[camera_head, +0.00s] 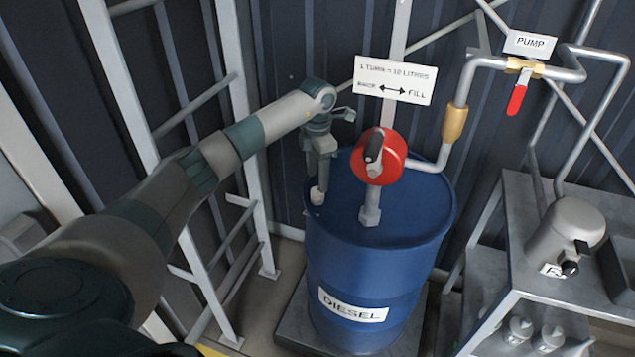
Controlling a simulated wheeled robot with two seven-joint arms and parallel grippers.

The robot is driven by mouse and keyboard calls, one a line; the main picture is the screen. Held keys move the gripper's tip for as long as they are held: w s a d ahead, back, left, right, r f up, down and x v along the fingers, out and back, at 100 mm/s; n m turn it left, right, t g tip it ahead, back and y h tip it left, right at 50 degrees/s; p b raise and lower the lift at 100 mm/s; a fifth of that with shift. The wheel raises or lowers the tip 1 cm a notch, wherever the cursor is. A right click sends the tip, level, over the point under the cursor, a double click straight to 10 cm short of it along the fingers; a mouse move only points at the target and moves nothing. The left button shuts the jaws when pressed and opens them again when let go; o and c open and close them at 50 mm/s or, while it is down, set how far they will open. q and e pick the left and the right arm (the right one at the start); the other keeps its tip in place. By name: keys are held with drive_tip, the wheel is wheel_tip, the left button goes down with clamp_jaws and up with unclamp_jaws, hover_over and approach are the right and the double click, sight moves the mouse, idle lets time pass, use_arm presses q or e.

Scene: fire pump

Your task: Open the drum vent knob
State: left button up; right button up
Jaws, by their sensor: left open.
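The blue drum (372,265), labelled DIESEL, stands upright on a dark pallet in the middle of the head view. A small pale knob (317,196) sits at the left edge of its top, which looks like the vent knob. My left gripper (320,182) comes in from the left and points down over this knob. Its fingers are open and reach down close to the knob. I cannot tell whether they touch it. The gripper hides part of the knob. My right gripper is not in view.
A red rotary pump (388,164) stands on the drum just right of my left gripper. Its pipe runs up to a red-handled valve (518,99) under a PUMP sign. A grey ladder frame (200,250) stands left of the drum. A metal shelf (520,225) stands at the right.

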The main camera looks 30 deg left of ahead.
sight(317, 191)
use_arm(q)
drive_tip(key=shift+f+p, duration=0.5)
drive_tip(key=shift+f, duration=1.75)
drive_tip(key=shift+c, duration=0.5)
drive_tip(key=c, duration=0.9)
